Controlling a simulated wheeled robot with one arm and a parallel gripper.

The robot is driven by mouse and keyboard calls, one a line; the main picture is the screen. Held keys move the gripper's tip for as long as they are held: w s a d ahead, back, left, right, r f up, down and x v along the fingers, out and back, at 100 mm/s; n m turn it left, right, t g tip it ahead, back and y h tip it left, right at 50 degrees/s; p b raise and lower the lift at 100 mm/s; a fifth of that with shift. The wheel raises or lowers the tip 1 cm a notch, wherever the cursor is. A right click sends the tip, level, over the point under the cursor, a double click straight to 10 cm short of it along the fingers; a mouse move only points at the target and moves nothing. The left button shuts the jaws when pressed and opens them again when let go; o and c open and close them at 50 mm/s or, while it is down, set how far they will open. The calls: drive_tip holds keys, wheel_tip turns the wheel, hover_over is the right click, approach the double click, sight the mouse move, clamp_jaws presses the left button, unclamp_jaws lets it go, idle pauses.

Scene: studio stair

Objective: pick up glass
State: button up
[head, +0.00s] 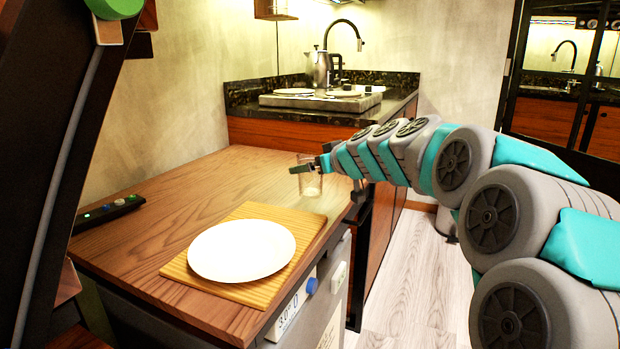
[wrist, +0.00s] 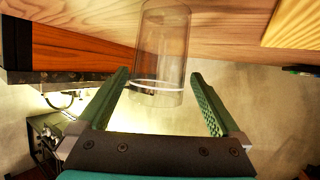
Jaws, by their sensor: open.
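A clear glass (head: 311,184) stands upright on the wooden table near its right edge in the head view. In the wrist view the glass (wrist: 160,45) is at the top centre, and its lower part in the picture lies between my fingertips. My gripper (head: 303,168) is at the glass, coming from the right. In the wrist view my gripper (wrist: 158,77) is open, with one green finger on each side of the glass and gaps visible. I cannot tell how deep the glass sits between the fingers.
A white plate (head: 242,250) lies on a wooden board (head: 188,273) in front of the glass. A dark remote-like strip (head: 108,211) lies at the table's left edge. Behind is a counter with a metal pot (head: 318,70) and plates. The table (head: 200,193) left of the glass is clear.

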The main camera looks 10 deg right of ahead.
drive_tip(key=shift+p+x, duration=0.35)
drive_tip(key=shift+x, duration=2)
drive_tip(key=shift+d, duration=0.15)
drive_tip(key=c, duration=1.5)
